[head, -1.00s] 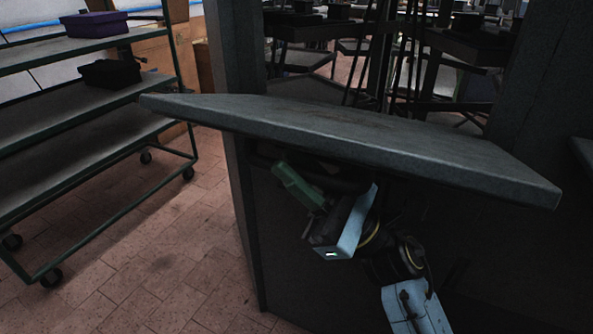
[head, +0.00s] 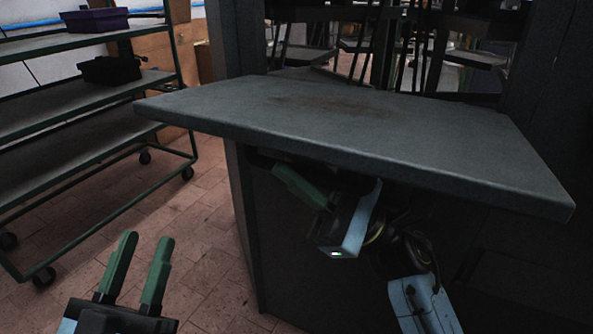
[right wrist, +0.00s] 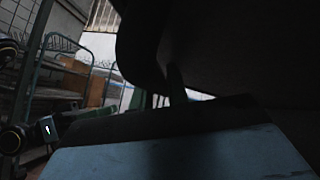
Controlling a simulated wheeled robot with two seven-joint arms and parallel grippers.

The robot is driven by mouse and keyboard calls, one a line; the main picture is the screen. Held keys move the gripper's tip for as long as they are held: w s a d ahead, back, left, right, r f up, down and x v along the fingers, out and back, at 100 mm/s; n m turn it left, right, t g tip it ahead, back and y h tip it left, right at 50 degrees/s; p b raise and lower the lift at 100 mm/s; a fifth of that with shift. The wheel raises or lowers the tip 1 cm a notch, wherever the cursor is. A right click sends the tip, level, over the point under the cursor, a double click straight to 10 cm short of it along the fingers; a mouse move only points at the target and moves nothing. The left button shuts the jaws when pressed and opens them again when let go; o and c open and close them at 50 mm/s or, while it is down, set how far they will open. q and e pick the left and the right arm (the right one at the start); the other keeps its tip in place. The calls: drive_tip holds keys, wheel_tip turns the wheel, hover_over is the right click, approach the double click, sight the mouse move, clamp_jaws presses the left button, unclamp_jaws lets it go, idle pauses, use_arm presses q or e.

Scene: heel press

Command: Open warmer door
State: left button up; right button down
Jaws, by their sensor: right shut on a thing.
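The warmer door (head: 350,135) is a thick grey slab hinged down in front of the dark warmer, close to flat, with a worn brownish patch on its inner face. My right gripper (head: 290,178) is under the door's near edge, with a green finger showing. It is shut on what seems to be the door's dark handle; the grip itself is mostly hidden by the slab. In the right wrist view the door (right wrist: 235,50) is a dark mass close above. My left gripper (head: 138,268) is open and empty at the lower left, apart from the door.
A green-framed shelf trolley (head: 85,85) on wheels stands at the left, holding a purple box (head: 96,20) and a black box (head: 111,69). Dark uprights frame the opening behind the door. Tiled floor (head: 205,215) is clear between trolley and warmer.

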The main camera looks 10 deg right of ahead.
use_arm(q)
drive_tip(key=shift+s+a+r+t+b, duration=0.3)
drive_tip(key=shift+s+r+t+b, duration=0.2)
drive_tip(key=shift+t, duration=0.3)
use_arm(e)
drive_tip(key=shift+f, duration=0.4)
use_arm(q)
drive_tip(key=shift+r+h, duration=0.1)
drive_tip(key=shift+h, duration=0.2)
use_arm(e)
drive_tip(key=c, duration=1.6)
unclamp_jaws()
drive_tip(key=shift+c, duration=0.2)
use_arm(q)
drive_tip(key=shift+s, duration=0.1)
use_arm(e)
drive_tip(key=shift+d, duration=0.1)
drive_tip(key=shift+d+f, duration=0.2)
drive_tip(key=shift+f, duration=0.05)
drive_tip(key=v, duration=1.2)
drive_tip(key=shift+d+f, duration=0.25)
